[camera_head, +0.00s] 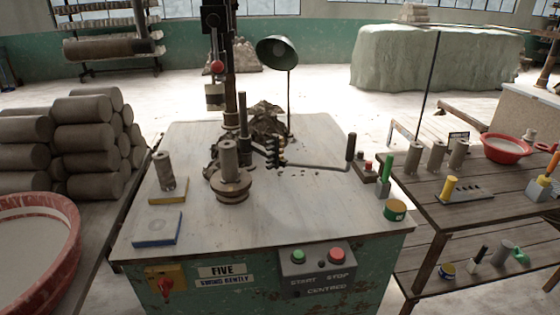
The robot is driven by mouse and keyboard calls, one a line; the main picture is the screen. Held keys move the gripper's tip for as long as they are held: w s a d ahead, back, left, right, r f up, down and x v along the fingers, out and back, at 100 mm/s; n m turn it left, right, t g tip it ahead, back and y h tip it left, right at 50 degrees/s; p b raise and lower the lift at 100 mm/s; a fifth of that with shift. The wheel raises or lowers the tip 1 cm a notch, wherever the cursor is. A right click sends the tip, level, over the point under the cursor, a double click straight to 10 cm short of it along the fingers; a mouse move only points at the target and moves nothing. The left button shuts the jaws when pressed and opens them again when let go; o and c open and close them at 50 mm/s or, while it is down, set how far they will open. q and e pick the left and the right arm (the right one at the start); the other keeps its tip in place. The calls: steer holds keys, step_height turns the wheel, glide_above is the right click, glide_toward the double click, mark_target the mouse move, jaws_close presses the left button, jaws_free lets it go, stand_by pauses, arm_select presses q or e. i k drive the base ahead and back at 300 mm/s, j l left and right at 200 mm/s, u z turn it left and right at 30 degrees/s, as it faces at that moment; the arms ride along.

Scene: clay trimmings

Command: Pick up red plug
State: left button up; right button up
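I cannot single out a red plug for sure. A small red piece (368,167) sits on a little box near the right edge of the worktable (300,205). It is too small to tell its shape well. A green upright cylinder (387,167) stands just to its right. Other red parts are a round red button (336,255) on the grey control box, a red switch handle (166,287) on a yellow plate, and a red ball (217,67) on the dark upright machine. Neither of my grippers is in view.
A yellow-and-green tin (395,210) stands at the worktable's right corner. A grey cylinder on a round base (230,185) and a crank handle (350,147) occupy the middle. A wooden shelf table (510,205) stands at right. The worktable's front is clear.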

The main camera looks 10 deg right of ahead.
mark_target(369, 168)
steer(key=l+u, duration=0.15)
steer(key=u, duration=0.25)
steer(key=l+u, duration=0.1)
steer(key=u, duration=0.25)
steer(key=l+u, duration=0.15)
steer(key=l, duration=0.25)
steer(key=l+u, duration=0.2)
steer(key=l, duration=0.2)
steer(key=k+l+u, duration=0.15)
steer(key=l, duration=0.25)
steer(key=k+l+u, duration=0.15)
steer(key=l, duration=0.25)
steer(key=l+u, duration=0.15)
steer(key=l, duration=0.25)
steer(key=k+j, duration=0.05)
